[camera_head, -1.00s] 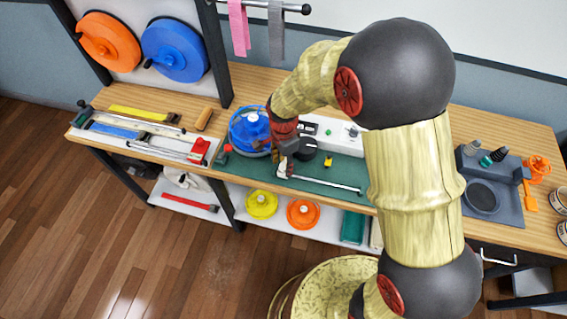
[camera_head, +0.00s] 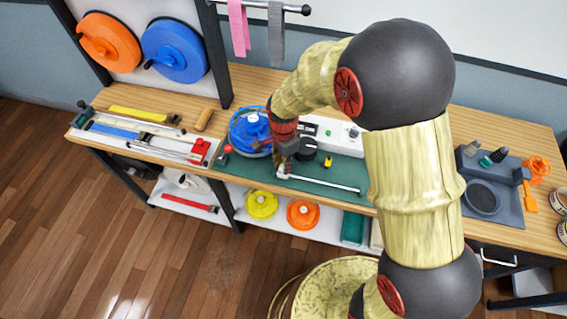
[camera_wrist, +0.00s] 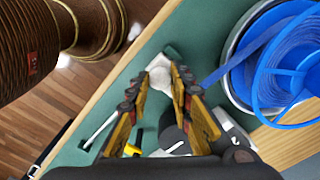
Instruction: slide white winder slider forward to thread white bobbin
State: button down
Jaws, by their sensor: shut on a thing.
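The white winder slider (camera_wrist: 160,77) is a small pale piece between my fingertips in the wrist view. In the head view its white part (camera_head: 283,173) shows at the left end of a thin light rail (camera_head: 325,184) on the green mat. My gripper (camera_wrist: 165,72) is shut on it; in the head view my gripper (camera_head: 282,163) is low over the mat, beside the blue strap reel (camera_head: 248,131). The reel also shows large in the wrist view (camera_wrist: 285,65), with blue strap running from it toward my fingers. I cannot make out the white bobbin for certain.
A white machine (camera_head: 338,134) with knobs and a black round part (camera_head: 307,147) stand close behind my gripper. A small yellow piece (camera_head: 328,162) lies on the mat. Tools on a white tray (camera_head: 150,143) are at the left. The bench's front edge is near.

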dwell(0.4)
jog(key=s+d+p, duration=0.1)
jog(key=s+d, duration=0.1)
jog(key=d, duration=0.5)
jog(key=s+d+p, duration=0.1)
jog(key=s+d, duration=0.2)
jog(key=d, duration=0.5)
jog(key=s+d, duration=0.3)
jog(key=d, duration=0.4)
jog(key=shift+s+d+p, duration=0.1)
jog(key=shift+d+p, duration=0.3)
jog(key=c, duration=2)
grip_release()
jog(key=shift+c, duration=0.2)
jog(key=shift+o, duration=1.2)
jog(key=shift+d, duration=0.2)
jog(key=shift+o, duration=1.1)
jog(key=shift+a, duration=0.1)
